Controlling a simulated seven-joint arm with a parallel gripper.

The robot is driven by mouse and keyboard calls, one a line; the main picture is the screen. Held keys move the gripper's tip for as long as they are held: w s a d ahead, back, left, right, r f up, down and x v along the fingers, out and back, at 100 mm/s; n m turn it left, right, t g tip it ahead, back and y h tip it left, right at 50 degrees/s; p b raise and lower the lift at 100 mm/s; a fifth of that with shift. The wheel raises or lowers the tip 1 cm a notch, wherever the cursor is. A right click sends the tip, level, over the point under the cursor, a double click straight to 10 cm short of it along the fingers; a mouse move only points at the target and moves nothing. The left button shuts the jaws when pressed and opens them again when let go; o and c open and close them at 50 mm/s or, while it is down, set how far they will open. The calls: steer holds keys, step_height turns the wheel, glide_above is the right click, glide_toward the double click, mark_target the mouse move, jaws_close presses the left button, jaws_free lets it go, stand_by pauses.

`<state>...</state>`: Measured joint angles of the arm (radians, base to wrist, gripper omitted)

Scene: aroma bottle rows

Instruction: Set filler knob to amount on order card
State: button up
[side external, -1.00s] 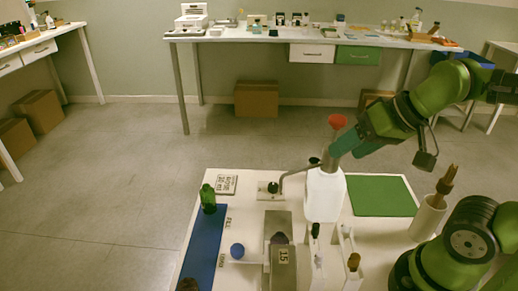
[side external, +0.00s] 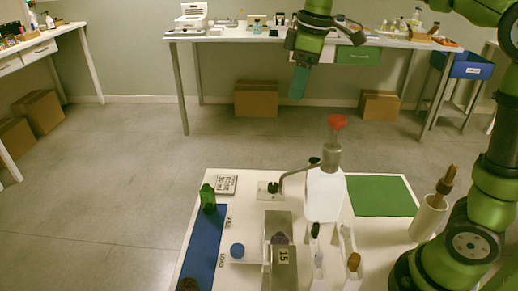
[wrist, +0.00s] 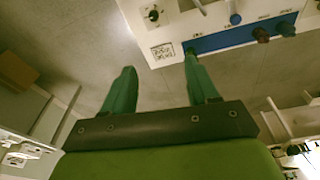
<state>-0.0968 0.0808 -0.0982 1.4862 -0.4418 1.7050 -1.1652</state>
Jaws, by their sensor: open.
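The filler is a white bottle (side external: 325,195) with a grey metal head, a long spout and a red knob (side external: 337,122) on top. My gripper (side external: 298,97) is open and empty, high above and behind the filler, left of the red knob. In the wrist view my gripper (wrist: 158,64) shows two spread teal fingers. The knob's setting cannot be read.
A green bottle (side external: 208,199) stands on the blue strip (side external: 203,240) at left. A grey box labelled 15 (side external: 283,257), a blue round piece (side external: 237,250) and white stands are in front. A green mat (side external: 381,196) lies clear at right, near a white holder (side external: 428,217).

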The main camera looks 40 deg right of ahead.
steer(key=w+f+n+g, duration=0.2)
steer(key=w+f+n, duration=0.15)
steer(key=w, duration=0.25)
glide_above(273, 186)
step_height(273, 186, down, 11)
steer(key=shift+h, duration=0.4)
step_height(273, 186, down, 17)
steer(key=shift+d+f, duration=0.1)
steer(key=shift+f, duration=0.05)
steer(key=c, duration=1)
steer(key=shift+c, duration=0.2)
